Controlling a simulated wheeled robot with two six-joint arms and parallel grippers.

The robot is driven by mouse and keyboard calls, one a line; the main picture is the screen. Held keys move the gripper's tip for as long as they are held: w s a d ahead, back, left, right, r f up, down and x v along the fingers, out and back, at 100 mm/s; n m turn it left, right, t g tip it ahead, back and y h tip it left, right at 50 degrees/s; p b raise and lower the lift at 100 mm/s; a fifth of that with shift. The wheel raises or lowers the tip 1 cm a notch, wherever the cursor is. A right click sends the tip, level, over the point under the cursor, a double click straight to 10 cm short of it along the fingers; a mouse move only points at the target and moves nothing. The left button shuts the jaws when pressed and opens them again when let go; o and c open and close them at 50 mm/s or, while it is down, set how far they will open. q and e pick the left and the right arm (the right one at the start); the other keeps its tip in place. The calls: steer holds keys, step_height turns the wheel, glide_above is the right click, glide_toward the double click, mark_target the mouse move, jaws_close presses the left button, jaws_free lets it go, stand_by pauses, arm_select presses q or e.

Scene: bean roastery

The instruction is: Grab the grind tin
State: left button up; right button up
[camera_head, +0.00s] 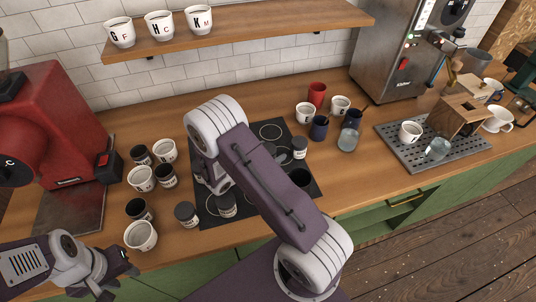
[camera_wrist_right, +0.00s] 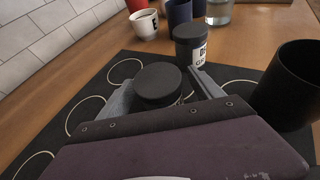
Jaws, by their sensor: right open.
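A dark tin (camera_wrist_right: 191,45) stands on the black mat in the right wrist view, its white label partly readable and seeming to start with G. It also shows in the head view (camera_head: 300,147), right of my right arm. Another dark-lidded tin (camera_wrist_right: 158,82) is nearer, between the fingers of my right gripper (camera_wrist_right: 163,88); its label is hidden. The right gripper is open around this nearer tin, with the labelled tin just beyond the fingertips. In the head view my arm hides most of the right gripper. My left gripper (camera_head: 116,276) is at the lower left, away from the tins.
A black cup (camera_wrist_right: 290,85) stands close on the right. Two more tins (camera_head: 227,205) (camera_head: 186,214) are at the mat's front edge. Several cups (camera_head: 141,179) stand left, others (camera_head: 306,112) behind right. A drip tray (camera_head: 455,155) and espresso machine (camera_head: 395,60) are farther right.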

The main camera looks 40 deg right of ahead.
steer(key=shift+x, duration=1.1)
steer(key=shift+d+f, duration=0.15)
steer(key=shift+d, duration=0.05)
steer(key=shift+a, duration=0.1)
steer(key=c, duration=1.4)
step_height(320, 180, up, 5)
steer(key=p, duration=0.4)
steer(key=shift+c, duration=0.2)
steer(key=s+d+r+p, duration=0.2)
steer(key=s+r+p, duration=0.3)
steer(key=s, duration=0.6)
steer(key=shift+d+r+p, duration=0.3)
steer(key=shift+d+r, duration=0.1)
steer(key=shift+r, duration=0.2)
